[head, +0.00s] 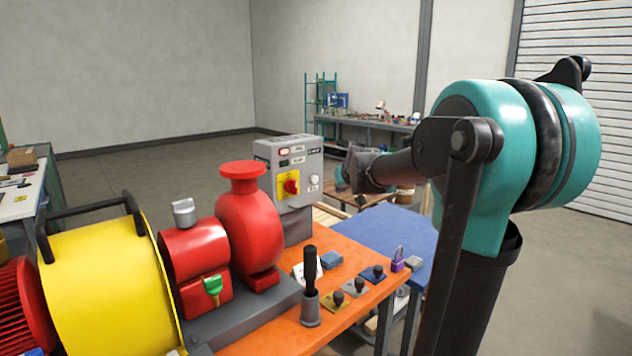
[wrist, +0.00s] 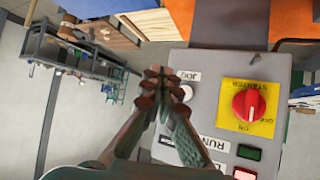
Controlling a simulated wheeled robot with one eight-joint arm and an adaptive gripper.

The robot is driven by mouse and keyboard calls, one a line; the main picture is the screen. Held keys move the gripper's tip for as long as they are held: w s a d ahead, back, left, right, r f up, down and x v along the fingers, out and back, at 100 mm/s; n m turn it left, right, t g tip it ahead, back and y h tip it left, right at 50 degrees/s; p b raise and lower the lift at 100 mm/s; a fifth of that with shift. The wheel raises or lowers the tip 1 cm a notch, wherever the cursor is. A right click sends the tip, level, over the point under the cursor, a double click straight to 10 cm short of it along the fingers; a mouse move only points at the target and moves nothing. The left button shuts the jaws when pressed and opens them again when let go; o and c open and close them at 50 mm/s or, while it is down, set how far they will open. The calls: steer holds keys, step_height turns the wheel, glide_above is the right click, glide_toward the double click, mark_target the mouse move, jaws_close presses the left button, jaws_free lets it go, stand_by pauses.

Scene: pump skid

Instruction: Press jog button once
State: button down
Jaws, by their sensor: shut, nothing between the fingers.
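The grey control box (head: 270,150) stands at the far end of the orange bench. Its pale round jog button (head: 314,181) is on the right side of its face. In the wrist view the jog button (wrist: 184,93) lies beside the JOG label (wrist: 188,76), partly covered by my fingertips. My gripper (head: 346,180) is just right of the box in the head view. In the wrist view my gripper (wrist: 162,88) is shut and empty, its tips overlapping the box edge and button. I cannot tell whether they touch it.
A red rotary switch (wrist: 249,104) on a yellow plate sits near the button, with a green lamp (wrist: 249,152) and a red lamp (wrist: 244,174). The red pump (head: 248,230) stands left of the box.

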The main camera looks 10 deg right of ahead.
steer(key=w+a, duration=0.5)
steer(key=w, duration=0.2)
stand_by(0.3)
steer(key=shift+w+a, duration=0.1)
steer(key=shift+a, duration=0.05)
stand_by(1.3)
steer(key=shift+w+a, duration=0.2)
steer(key=shift+w, duration=0.05)
steer(key=shift+w+a, duration=0.25)
steer(key=shift+w, duration=0.1)
stand_by(0.9)
steer(key=shift+s+d, duration=0.55)
steer(key=shift+s, duration=0.15)
steer(key=s+d, duration=0.1)
steer(key=s, duration=0.1)
steer(key=s+d, duration=0.2)
stand_by(0.7)
